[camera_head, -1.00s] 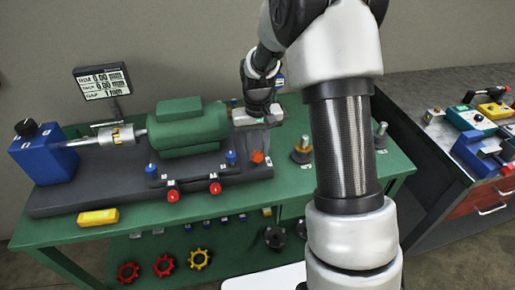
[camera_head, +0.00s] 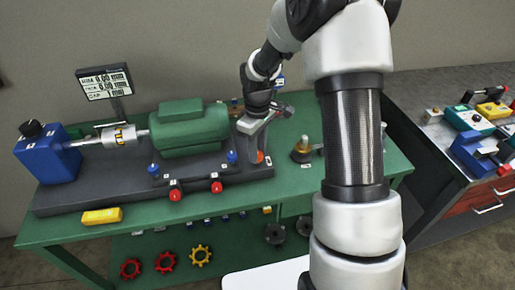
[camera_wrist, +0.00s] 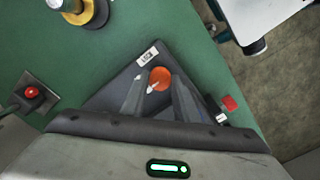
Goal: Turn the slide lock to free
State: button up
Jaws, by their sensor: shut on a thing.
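The slide lock appears to be an orange knob (camera_wrist: 160,77) on the right end of the dark machine base, beside a small white label (camera_wrist: 148,54). In the head view the orange knob (camera_head: 260,157) shows only partly, beside my gripper. My gripper (camera_wrist: 159,84) points down at it, with one finger on each side. It is shut on the orange knob. A pale pointer-like mark shows on the knob between the fingers. The fingers hide part of the knob's sides, and its exact turn is hard to read.
The green motor (camera_head: 190,128) stands left of my gripper, with a blue block (camera_head: 47,154) farther left. Red-tipped handles (camera_head: 216,187) stick out in front. A yellow-topped post (camera_head: 301,150) stands to the right. A red button (camera_wrist: 229,103) shows near the base's edge.

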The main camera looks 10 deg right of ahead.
jog(key=shift+n, duration=0.3)
jog(key=o, duration=1.1)
jog(key=shift+c, duration=0.2)
jog(key=shift+r, duration=0.15)
notch_tip(320, 180, up, 17)
jog(key=p, duration=0.2)
jog(key=shift+r, duration=0.15)
